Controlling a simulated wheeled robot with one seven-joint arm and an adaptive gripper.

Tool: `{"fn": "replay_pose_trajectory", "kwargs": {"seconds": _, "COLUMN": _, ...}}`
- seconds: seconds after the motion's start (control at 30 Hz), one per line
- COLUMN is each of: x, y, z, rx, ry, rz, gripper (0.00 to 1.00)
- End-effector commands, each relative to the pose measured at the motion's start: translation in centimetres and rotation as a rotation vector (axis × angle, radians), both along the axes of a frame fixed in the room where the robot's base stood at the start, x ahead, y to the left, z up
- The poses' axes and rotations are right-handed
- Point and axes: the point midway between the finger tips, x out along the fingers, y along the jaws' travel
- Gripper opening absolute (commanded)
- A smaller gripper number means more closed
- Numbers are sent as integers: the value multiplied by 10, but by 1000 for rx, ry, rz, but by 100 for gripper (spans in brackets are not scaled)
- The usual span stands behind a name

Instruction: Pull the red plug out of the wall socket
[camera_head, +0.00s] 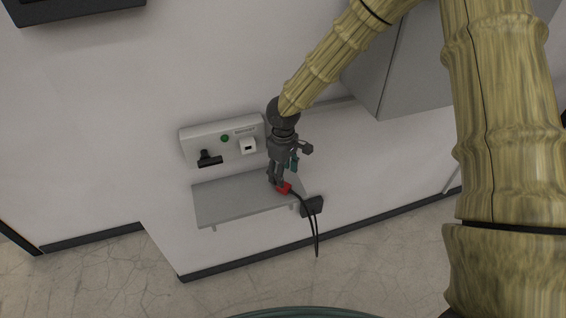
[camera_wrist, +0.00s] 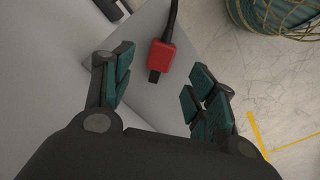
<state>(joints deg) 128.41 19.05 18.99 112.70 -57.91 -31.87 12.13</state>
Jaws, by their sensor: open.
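The red plug (camera_head: 285,188) appears to lie on the grey shelf (camera_head: 232,203) below the wall socket panel, out of any socket. In the wrist view the red plug (camera_wrist: 163,56) shows its black end and a black cable running from its other end. My gripper (camera_head: 280,179) is just above it, pointing down. In the wrist view the fingers of my gripper (camera_wrist: 161,72) are spread, with the plug between and beyond their tips. I cannot tell whether they touch it. The white socket (camera_head: 247,146) on the panel shows nothing plugged in.
The white panel (camera_head: 210,133) also carries a green light (camera_head: 225,139) and a black handle-like part (camera_head: 209,160). A dark box (camera_head: 312,206) is at the shelf's right edge, with black cables hanging. A grey cabinet (camera_head: 403,62) hangs at the upper right.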

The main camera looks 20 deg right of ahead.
Motion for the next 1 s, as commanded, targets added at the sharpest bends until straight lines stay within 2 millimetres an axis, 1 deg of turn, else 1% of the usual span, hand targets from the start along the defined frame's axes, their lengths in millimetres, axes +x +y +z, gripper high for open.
{"fn": "replay_pose_trajectory", "kwargs": {"seconds": 0.2, "x": 0, "y": 0, "z": -29, "rx": 0, "ry": 1, "rz": -1, "gripper": 57}}
{"fn": "replay_pose_trajectory", "kwargs": {"seconds": 0.4, "x": 0, "y": 0, "z": -47, "rx": 0, "ry": 1, "rz": -1, "gripper": 57}}
{"fn": "replay_pose_trajectory", "kwargs": {"seconds": 0.6, "x": 0, "y": 0, "z": -56, "rx": 0, "ry": 0, "rz": 0, "gripper": 57}}
{"fn": "replay_pose_trajectory", "kwargs": {"seconds": 0.87, "x": 0, "y": 0, "z": -57, "rx": 1, "ry": -1, "rz": -1, "gripper": 57}}
{"fn": "replay_pose_trajectory", "kwargs": {"seconds": 0.9, "x": 0, "y": 0, "z": -57, "rx": 1, "ry": -1, "rz": -1, "gripper": 55}}
{"fn": "replay_pose_trajectory", "kwargs": {"seconds": 0.97, "x": 0, "y": 0, "z": -57, "rx": 1, "ry": -1, "rz": -1, "gripper": 44}}
{"fn": "replay_pose_trajectory", "kwargs": {"seconds": 1.0, "x": 0, "y": 0, "z": -57, "rx": 1, "ry": -1, "rz": -1, "gripper": 37}}
